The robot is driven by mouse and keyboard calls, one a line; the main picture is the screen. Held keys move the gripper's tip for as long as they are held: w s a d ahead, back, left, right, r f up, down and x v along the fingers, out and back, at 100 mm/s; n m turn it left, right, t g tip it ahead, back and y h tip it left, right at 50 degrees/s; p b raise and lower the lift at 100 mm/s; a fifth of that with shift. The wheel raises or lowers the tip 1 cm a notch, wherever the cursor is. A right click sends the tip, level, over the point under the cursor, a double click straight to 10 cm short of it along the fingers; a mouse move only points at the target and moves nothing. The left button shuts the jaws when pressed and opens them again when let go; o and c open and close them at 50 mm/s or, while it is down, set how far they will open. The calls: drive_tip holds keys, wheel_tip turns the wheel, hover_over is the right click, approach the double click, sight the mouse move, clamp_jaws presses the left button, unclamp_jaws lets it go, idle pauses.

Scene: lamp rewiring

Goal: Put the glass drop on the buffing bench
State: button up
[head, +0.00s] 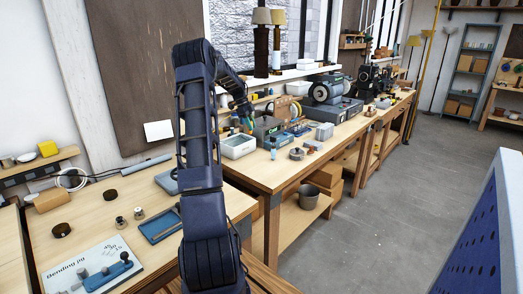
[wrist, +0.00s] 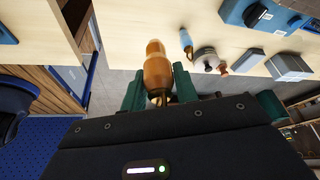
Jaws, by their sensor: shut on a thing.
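My gripper (wrist: 158,92) is shut on an amber glass drop (wrist: 157,70) with a brass-coloured end; the drop sticks out beyond the green fingers in the wrist view. In the head view my gripper (head: 241,124) is small, by the back left part of the buffing bench, and the drop cannot be made out there. The buffing bench (head: 267,176) has a pale wooden top and carries a grey machine with round wheels (head: 325,92). In the wrist view the pale bench top (wrist: 130,25) lies beyond the drop; I cannot tell the gap between them.
A white bin (head: 238,147), a small blue item (head: 273,149), a round metal piece (head: 297,153) and a grey box (head: 324,131) stand on the bench. The nearer bench holds a bending jig (head: 108,272) and a blue tray (head: 160,226). Clear wood shows along the buffing bench's front.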

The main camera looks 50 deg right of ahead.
wheel_tip(320, 180, down, 16)
drive_tip(key=shift+f, duration=0.25)
idle(0.4)
drive_tip(key=shift+f, duration=0.15)
drive_tip(key=o, duration=1)
drive_tip(key=shift+c, duration=0.2)
